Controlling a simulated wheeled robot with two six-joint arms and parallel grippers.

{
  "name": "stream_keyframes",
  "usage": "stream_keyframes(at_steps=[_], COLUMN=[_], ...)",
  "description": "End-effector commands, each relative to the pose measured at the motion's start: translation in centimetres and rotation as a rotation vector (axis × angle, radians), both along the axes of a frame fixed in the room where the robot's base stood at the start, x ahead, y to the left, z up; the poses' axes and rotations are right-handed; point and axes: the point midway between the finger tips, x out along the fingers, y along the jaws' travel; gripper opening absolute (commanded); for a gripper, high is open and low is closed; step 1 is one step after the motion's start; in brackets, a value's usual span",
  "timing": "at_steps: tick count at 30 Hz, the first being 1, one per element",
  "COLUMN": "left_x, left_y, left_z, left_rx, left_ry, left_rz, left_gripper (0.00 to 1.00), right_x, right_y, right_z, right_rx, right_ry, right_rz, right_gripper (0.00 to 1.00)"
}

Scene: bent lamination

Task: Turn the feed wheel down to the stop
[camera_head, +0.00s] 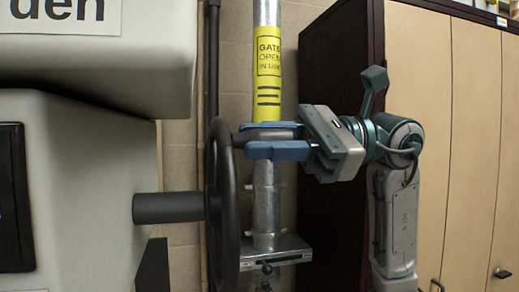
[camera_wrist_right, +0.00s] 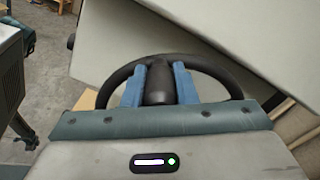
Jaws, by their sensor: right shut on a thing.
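The feed wheel (camera_head: 224,222) is a dark handwheel seen nearly edge-on in the head view, on a dark shaft (camera_head: 168,207) that comes out of the grey machine. A dark handle (camera_head: 262,135) sticks out from the wheel's upper rim to the right. My right gripper (camera_head: 262,140) comes in from the right and is shut on this handle, one blue finger above and one below. In the right wrist view, the two blue fingers stand on either side of the handle (camera_wrist_right: 158,82), and the wheel's rim (camera_wrist_right: 213,66) curves behind. My left gripper is not in view.
A metal pipe (camera_head: 265,190) with a yellow "GATE OPEN IN USE" label (camera_head: 268,70) stands behind the handle, with a flat metal gate (camera_head: 275,252) low on it. The grey machine body (camera_head: 85,200) fills the left. A tan-doored cabinet (camera_head: 475,150) stands right, behind my right arm.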

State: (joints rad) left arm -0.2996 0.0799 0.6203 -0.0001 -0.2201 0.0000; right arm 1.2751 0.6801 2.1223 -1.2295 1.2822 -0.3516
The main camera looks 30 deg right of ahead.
Motion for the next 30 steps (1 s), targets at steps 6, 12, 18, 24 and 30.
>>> stream_keyframes(at_steps=[6, 12, 18, 24, 30], left_x=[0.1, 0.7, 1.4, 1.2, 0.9], left_y=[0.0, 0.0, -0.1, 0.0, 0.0], left_z=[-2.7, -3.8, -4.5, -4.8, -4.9], left_rx=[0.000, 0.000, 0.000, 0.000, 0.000], left_ry=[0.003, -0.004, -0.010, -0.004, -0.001], left_rz=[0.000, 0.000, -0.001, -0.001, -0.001], left_gripper=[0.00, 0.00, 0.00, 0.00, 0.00], right_x=[-1.7, -2.7, -3.3, -3.5, -3.6], right_y=[0.4, 0.7, 0.9, 0.9, 1.0], right_z=[-2.1, -3.4, -4.2, -4.6, -4.8], right_rx=[-0.051, -0.088, -0.097, -0.097, -0.098], right_ry=[-0.187, -0.324, -0.359, -0.357, -0.356], right_rz=[0.000, 0.000, 0.000, 0.000, 0.003], right_gripper=[0.00, 0.00, 0.00, 0.00, 0.00])
